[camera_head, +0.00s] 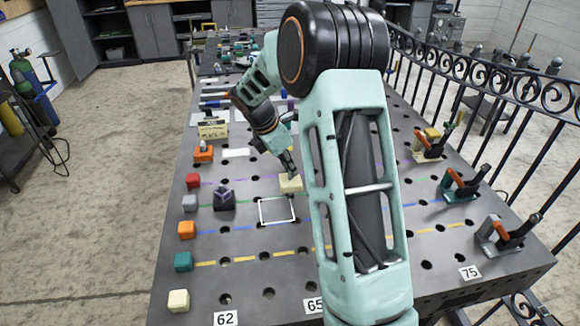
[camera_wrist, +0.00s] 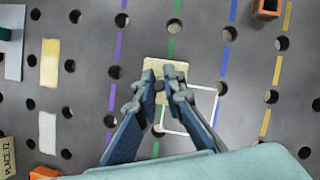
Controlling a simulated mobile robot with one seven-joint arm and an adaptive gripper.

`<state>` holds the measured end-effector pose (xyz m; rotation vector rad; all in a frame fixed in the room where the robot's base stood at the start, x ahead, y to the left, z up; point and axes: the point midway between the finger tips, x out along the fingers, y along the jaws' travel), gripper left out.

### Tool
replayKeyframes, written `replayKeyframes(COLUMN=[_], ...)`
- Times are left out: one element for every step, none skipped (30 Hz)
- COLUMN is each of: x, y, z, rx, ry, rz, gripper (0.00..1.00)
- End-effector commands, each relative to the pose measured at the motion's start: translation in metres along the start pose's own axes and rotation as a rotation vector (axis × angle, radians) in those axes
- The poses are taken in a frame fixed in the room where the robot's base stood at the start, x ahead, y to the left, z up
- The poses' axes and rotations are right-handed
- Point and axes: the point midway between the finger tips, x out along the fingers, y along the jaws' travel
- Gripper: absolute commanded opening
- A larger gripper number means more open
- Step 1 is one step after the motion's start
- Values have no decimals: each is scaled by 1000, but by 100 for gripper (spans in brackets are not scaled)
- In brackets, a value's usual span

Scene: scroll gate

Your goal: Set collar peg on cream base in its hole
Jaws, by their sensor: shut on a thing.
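The collar peg on its cream base (camera_head: 290,184) is at the fingertips of my gripper (camera_head: 290,170). The base is a pale cream block, just behind a white square outline (camera_head: 277,211) on the perforated table. In the wrist view, the cream base (camera_wrist: 178,67) shows under and beyond the fingertips (camera_wrist: 163,77). My gripper points down and is shut on the piece. The fingers hide the peg itself, and I cannot tell whether the base touches the table. Dark round holes surround it; which is its hole, I cannot tell.
Coloured cubes, including a red one (camera_head: 193,181), line the table's left edge. A dark piece (camera_head: 223,199) stands left of the outline, and an orange-based one (camera_head: 203,152) farther back. Toggle clamps (camera_head: 462,187) line the right. The table near the outline is mostly clear.

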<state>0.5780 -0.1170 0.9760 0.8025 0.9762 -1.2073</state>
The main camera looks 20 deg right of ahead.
Motion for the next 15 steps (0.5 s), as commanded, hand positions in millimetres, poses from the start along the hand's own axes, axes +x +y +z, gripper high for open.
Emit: replayKeyframes(x=[-2, -1, -1, -1, 0, 0, 0, 0, 0, 0, 0, 0, 0, 1, 2], y=[0, 0, 0, 0, 0, 1, 1, 1, 1, 1, 1, 1, 1, 1, 1], z=[1, 1, 1, 1, 0, 0, 0, 0, 0, 0, 0, 0, 0, 0, -1], rx=[0, 0, 0, 0, 0, 0, 0, 0, 0, 0, 0, 0, 0, 0, 0], ry=[-1, -1, -1, -1, -1, -1, -1, -1, -1, -1, -1, -1, -1, -1, -1], rz=[1, 1, 2, 2, 2, 2, 2, 2, 2, 2, 2, 2, 2, 2, 2], gripper=[0, 0, 0, 0, 0, 0, 0, 0, 0, 0, 0, 0, 0, 0, 0])
